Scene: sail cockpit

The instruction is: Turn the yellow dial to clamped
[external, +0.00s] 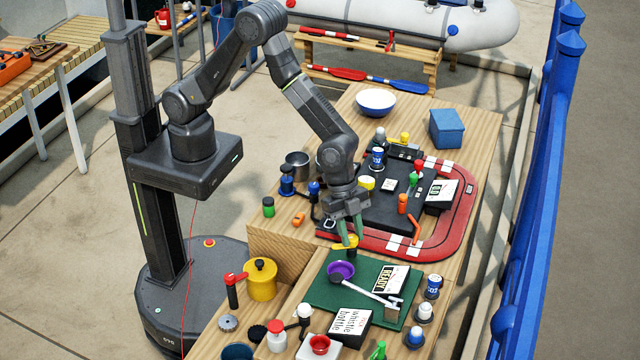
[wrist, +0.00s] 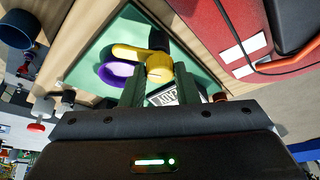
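The yellow dial (external: 346,243) is at the edge of the green mat (external: 320,290), just below my gripper (external: 350,236) in the external view. In the wrist view the round yellow face of the dial (wrist: 160,68) shows between my finger lines, with a yellow arm (wrist: 128,52) reaching left from it. My gripper (wrist: 160,92) is open, its two green fingers apart on either side of the dial's near end. I cannot tell whether they touch it. No clamped marking is readable, and the fingers partly cover the dial in the external view.
A red track (external: 390,243) lies behind. A yellow pot (external: 262,279) stands to the left.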

